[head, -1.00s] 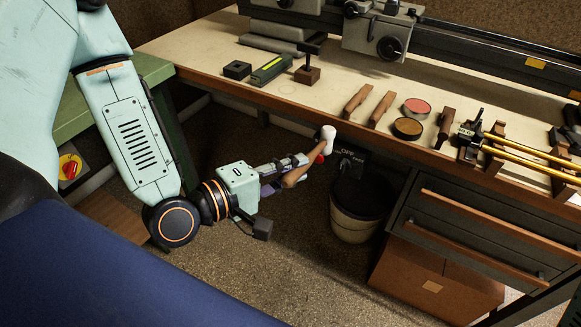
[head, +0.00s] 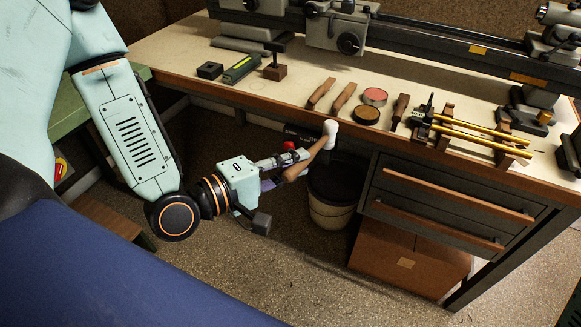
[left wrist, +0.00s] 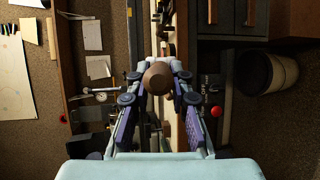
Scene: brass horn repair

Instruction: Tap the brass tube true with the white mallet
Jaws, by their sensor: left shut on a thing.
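My left gripper (head: 288,166) is shut on the wooden handle of the white mallet (head: 330,128). The white head points up and to the right, just in front of the bench edge in the picture. In the left wrist view the round brown handle end (left wrist: 158,78) sits between the fingers. The brass tube (head: 485,140) is one of two parallel gold tubes lying across wooden supports on the bench, right of the mallet and apart from it. I cannot tell which is meant. My right gripper does not show.
The bench (head: 290,92) carries wooden-handled tools (head: 343,97), a red tin (head: 374,96), a dark tin (head: 367,114) and a lathe (head: 345,35) behind. Below are drawers (head: 450,205), a bin (head: 330,205) and a cardboard box (head: 410,262). Floor in front is open.

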